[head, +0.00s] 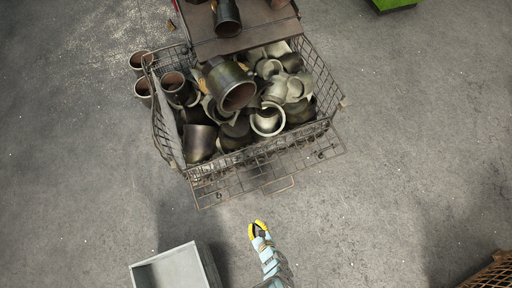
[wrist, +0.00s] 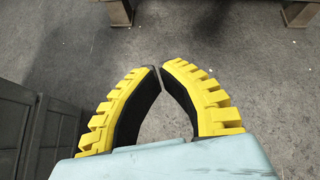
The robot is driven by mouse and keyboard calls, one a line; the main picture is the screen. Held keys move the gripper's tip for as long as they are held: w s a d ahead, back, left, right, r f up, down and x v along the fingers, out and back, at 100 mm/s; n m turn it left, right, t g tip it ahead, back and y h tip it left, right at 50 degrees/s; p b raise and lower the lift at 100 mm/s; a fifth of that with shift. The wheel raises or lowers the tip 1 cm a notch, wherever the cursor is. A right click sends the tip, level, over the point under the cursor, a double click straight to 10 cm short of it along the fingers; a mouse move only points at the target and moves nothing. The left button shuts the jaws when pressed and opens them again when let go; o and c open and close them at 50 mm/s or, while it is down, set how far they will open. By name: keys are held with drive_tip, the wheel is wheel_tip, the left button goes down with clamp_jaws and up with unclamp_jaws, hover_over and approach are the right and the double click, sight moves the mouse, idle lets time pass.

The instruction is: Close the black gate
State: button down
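No part is plainly a black gate. A dark wire-mesh panel (head: 268,176) spreads out flat and low at the front of a wire basket (head: 325,88), which may be the gate; I cannot tell how it is hinged. My gripper (head: 257,229) is in front of this panel, apart from it, towards the bottom of the head view. In the wrist view my gripper (wrist: 158,68) has yellow ribbed fingers with black pads. Their tips almost meet and nothing is between them. The panel does not show clearly in the wrist view.
The basket is full of dark and pale metal pipe parts (head: 232,88). Several rusty cups (head: 140,88) stand left of it. A grey open box (head: 168,270) is left of my arm. A brown mesh crate (head: 492,273) is at the lower right. Concrete floor right of the basket is clear.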

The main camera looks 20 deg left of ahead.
drive_tip(key=w+a+f+m+t+y+b, duration=0.1)
drive_tip(key=w+a+m+t+y+b, duration=0.15)
drive_tip(key=w+a+b, duration=0.55)
drive_tip(key=shift+m+t, duration=0.25)
drive_tip(key=shift+t, duration=0.1)
drive_tip(key=shift+w+a+r+p, duration=0.1)
drive_tip(key=shift+w+r+p, duration=0.15)
drive_tip(key=shift+r+p, duration=0.5)
drive_tip(key=shift+w+a+r+p, duration=0.15)
drive_tip(key=shift+w+r+p, duration=0.1)
drive_tip(key=shift+r+p, duration=0.5)
drive_tip(key=shift+w+a+r+p, duration=0.1)
drive_tip(key=shift+w+r+p, duration=0.15)
drive_tip(key=shift+r+p, duration=0.5)
drive_tip(key=shift+f, duration=0.15)
drive_tip(key=shift+r+h+p, duration=0.35)
drive_tip(key=shift+r+p, duration=0.3)
drive_tip(key=shift+p, duration=0.6)
